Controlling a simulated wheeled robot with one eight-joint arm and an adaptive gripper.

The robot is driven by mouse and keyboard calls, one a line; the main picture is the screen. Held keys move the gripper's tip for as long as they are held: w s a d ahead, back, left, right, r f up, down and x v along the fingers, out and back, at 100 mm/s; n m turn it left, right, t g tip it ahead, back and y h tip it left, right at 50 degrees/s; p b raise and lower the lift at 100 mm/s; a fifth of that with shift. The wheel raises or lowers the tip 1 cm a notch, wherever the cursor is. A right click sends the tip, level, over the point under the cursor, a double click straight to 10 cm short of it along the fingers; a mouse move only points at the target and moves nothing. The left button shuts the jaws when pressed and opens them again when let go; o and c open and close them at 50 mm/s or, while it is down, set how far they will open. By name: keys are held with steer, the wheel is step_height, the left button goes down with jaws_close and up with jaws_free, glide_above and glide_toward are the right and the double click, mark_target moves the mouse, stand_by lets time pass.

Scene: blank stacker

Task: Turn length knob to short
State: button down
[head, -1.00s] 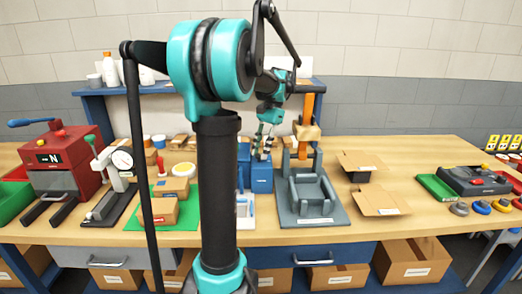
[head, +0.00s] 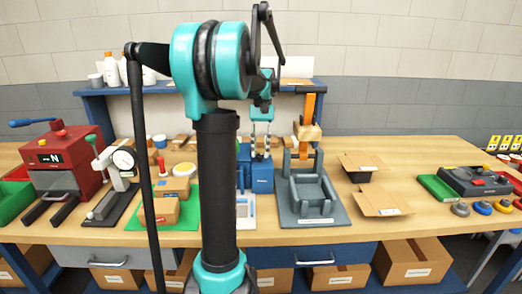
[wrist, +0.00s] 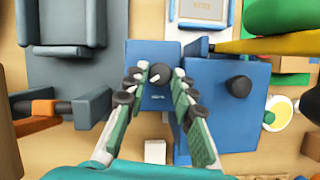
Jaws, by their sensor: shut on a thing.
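A blue machine (head: 262,178) stands mid-bench, and its top fills the middle of the wrist view (wrist: 150,53). A black knob (wrist: 159,74) with a white pointer mark sits on its lower blue block. A second black knob (wrist: 239,86) sits on the block to its right. My gripper (wrist: 159,80) is over the first knob with a fingertip on each side, shut on it. The white mark points toward the right in the wrist view. Whether this is the length knob cannot be read. In the head view my gripper (head: 261,152) points down at the machine, and the knob is too small to make out.
A grey fixture (head: 312,193) with an orange upright (head: 307,105) stands right of the machine. Cardboard pieces (head: 380,200) lie further right. A green mat (head: 180,222) with boxes, a dial gauge stand (head: 122,165) and a red machine (head: 60,160) are left. My arm hides part of the bench.

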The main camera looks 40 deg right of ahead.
steer(key=n, duration=0.2)
steer(key=n+g+h, duration=0.1)
steer(key=n, duration=0.1)
steer(key=shift+w+a+n+h, duration=0.15)
steer(key=shift+n+h, duration=0.15)
steer(key=shift+n, duration=0.1)
stand_by(0.4)
steer(key=c, duration=1.5)
jaws_free()
steer(key=shift+c, duration=0.2)
steer(key=v, duration=0.8)
